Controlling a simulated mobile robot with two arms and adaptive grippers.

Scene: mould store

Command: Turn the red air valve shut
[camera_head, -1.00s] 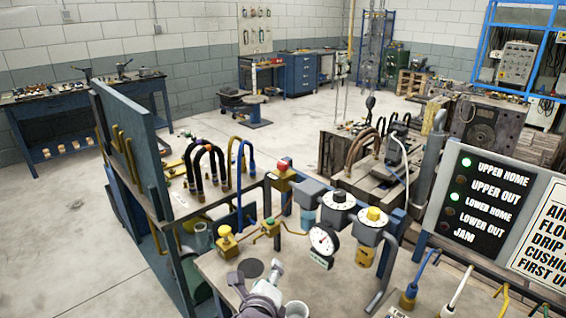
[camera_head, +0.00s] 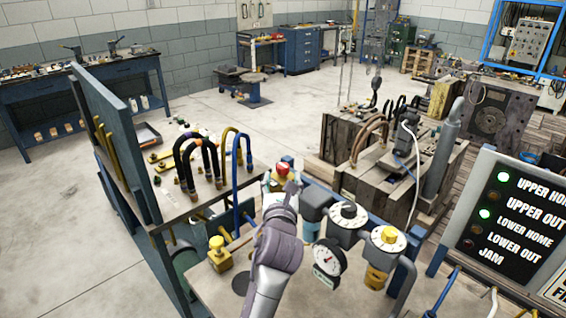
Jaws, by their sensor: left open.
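My left arm reaches up from the bottom edge. My left gripper (camera_head: 281,186) is open at the valve, with its fingers close around the lower part of the knob. The gripper hides the valve's body, and I cannot tell whether the fingers touch it. My right gripper is not in view.
A regulator with a yellow knob (camera_head: 388,236) and a pressure gauge (camera_head: 328,258) stand close right of my arm. A yellow-knobbed valve (camera_head: 219,252) stands to its left. Bent hoses (camera_head: 201,160) rise from the bench behind. A sign board (camera_head: 510,225) stands at the right.

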